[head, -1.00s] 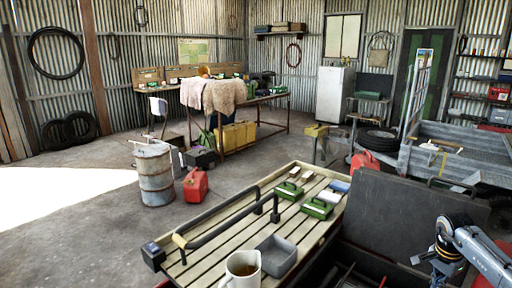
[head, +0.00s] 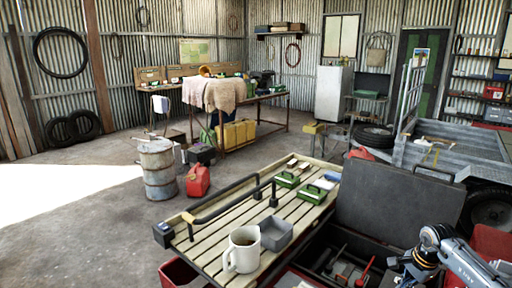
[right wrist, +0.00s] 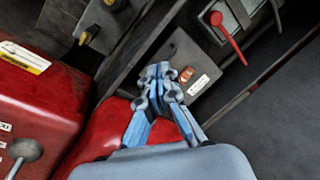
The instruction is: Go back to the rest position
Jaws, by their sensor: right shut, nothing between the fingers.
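My right gripper (right wrist: 165,75) shows in the right wrist view with its blue-grey fingers together and nothing between them. It is over red bodywork (right wrist: 112,128) and a dark box. In the head view my right arm comes in at the lower right, and its gripper is partly cut off by the bottom edge, beside the open storage box (head: 345,262). My left gripper is not in view.
A slatted rack (head: 215,238) holds a white mug (head: 242,251), a grey tray (head: 277,233) and green boxes (head: 313,193). A raised dark lid (head: 395,200) stands left of my right arm. A red can (head: 197,181) and drum (head: 158,170) stand beyond. Left floor is clear.

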